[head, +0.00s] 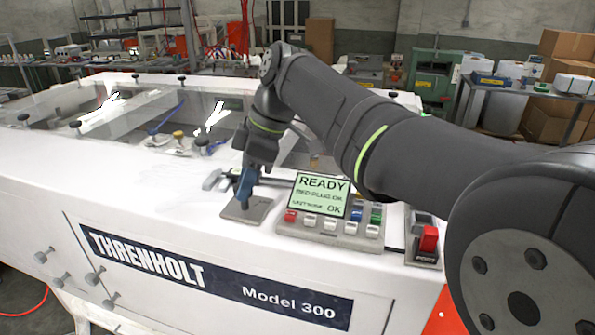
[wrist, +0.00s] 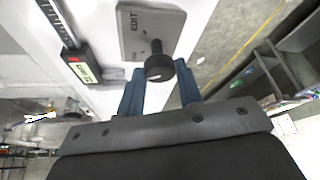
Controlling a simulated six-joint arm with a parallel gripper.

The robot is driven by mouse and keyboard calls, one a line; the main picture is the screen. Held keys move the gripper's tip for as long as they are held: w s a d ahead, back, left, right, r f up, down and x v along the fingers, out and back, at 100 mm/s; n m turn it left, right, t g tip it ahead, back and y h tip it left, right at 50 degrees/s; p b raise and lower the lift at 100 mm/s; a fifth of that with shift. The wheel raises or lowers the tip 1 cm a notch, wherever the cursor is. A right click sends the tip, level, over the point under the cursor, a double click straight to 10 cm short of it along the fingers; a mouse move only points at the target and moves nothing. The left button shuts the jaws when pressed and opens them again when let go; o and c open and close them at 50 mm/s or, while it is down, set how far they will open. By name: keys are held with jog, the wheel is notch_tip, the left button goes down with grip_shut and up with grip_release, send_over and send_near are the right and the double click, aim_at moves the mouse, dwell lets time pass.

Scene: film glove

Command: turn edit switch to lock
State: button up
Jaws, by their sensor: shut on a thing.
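The edit switch is a grey plate (head: 236,212) on the machine's white top, left of the display panel. In the wrist view the plate (wrist: 133,42) carries the word EDIT. A black key-like lever with a round knob (wrist: 158,68) stands up from it. My gripper (head: 245,190) points down over the plate. In the wrist view its blue fingers (wrist: 158,80) are on either side of the knob, shut on it. In the head view the fingers hide the knob. No LOCK mark is readable, and I cannot tell which position the switch is in.
Right of the plate is a panel with a READY display (head: 320,194) and several coloured buttons, then a red rocker switch (head: 428,239). A digital caliper (wrist: 82,66) lies close beside the plate.

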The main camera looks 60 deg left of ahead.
jog(key=shift+a+n+h, duration=0.15)
jog(key=shift+n+h, duration=0.75)
jog(key=shift+n, duration=1.3)
jog(key=shift+r, duration=0.1)
jog(key=o, duration=1)
jog(key=v, duration=1.2)
jog(key=shift+w, duration=0.15)
jog(key=shift+f, duration=0.2)
